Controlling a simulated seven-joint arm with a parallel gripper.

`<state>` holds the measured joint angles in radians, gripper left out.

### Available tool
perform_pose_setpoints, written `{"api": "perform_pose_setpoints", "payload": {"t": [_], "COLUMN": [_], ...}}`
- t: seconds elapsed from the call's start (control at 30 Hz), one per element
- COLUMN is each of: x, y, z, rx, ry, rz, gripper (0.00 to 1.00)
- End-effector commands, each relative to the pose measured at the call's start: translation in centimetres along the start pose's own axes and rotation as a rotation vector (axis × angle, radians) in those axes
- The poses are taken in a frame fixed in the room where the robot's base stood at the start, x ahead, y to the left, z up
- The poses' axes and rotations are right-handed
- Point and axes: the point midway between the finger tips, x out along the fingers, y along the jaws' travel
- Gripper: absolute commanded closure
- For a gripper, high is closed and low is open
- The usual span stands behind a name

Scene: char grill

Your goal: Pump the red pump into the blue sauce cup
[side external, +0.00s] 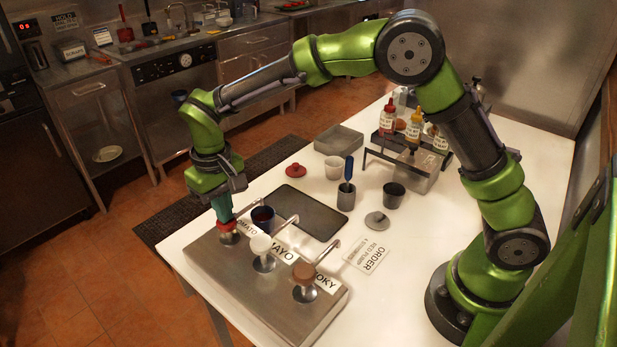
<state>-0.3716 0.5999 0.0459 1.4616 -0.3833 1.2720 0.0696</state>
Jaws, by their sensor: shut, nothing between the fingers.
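The red pump (227,226) is the leftmost of 3 pumps on the steel dispenser box, behind a label that reads "TOMATO". My gripper (223,214) points down with its fingertips on or just above the red pump head; I cannot tell whether they touch. It is shut and holds nothing. My gripper hides part of the red pump.
The white pump (261,244) and brown pump (304,274) stand to the right on the dispenser box (235,272). A dark tray (312,211), a grey cup with a blue-handled tool (346,197), a black cup (393,196) and a bottle rack (412,174) stand behind. An order card (368,256) lies right.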

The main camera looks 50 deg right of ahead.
Motion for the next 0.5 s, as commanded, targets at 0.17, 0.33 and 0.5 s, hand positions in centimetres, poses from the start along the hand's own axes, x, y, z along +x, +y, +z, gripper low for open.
{"api": "perform_pose_setpoints", "payload": {"t": [0.17, 0.33, 0.5], "x": [-1.0, -2.1, -2.8], "y": [0.0, 0.0, 0.0], "z": [0.1, 0.0, 0.0], "rx": [0.0, 0.0, 0.0], "ry": [-0.002, -0.001, -0.001], "rz": [0.001, 0.002, 0.001], "gripper": [1.0, 1.0, 1.0]}}
